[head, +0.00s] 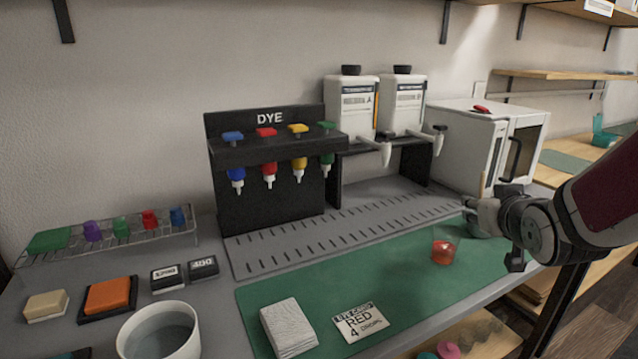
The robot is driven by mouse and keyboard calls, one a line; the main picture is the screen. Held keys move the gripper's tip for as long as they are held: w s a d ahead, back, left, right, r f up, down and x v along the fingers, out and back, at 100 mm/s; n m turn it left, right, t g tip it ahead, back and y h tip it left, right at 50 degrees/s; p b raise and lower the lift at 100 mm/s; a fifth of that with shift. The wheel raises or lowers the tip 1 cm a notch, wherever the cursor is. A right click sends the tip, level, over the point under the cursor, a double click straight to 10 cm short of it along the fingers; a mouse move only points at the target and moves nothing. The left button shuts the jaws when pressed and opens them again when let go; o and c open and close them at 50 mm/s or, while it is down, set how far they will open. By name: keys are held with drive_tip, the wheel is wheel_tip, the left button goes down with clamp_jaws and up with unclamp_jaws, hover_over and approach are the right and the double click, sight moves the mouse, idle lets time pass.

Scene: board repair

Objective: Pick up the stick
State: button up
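A small clear cup with red liquid (443,252) stands on the mat, just below and left of the gripper. The area behind my gripper and arm is hidden.
A black DYE rack (265,185) and two white dispensers (352,108) stand at the back. A white cabinet (465,145) is behind my gripper. A water bowl (158,310) stands front left.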

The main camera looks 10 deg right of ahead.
sight(483, 181)
drive_tip(key=w+d+f+t, duration=0.2)
drive_tip(key=d+t, duration=0.1)
drive_tip(key=d, duration=0.3)
drive_tip(key=shift+t, duration=0.7)
drive_tip(key=shift+d+r+b+x, duration=0.1)
drive_tip(key=shift+d+b+x, duration=0.2)
drive_tip(key=shift+x, duration=2)
drive_tip(key=shift+d+r+b+x, duration=0.15)
drive_tip(key=shift+b+x, duration=0.3)
drive_tip(key=shift+x, duration=1.85)
drive_tip(key=shift+d+r+b+x, duration=0.1)
drive_tip(key=shift+d+b+x, duration=0.2)
drive_tip(key=shift+x, duration=1.95)
drive_tip(key=shift+s+a, duration=0.1)
drive_tip(key=shift+s, duration=0.05)
drive_tip(key=shift+c, duration=0.2)
clamp_jaws()
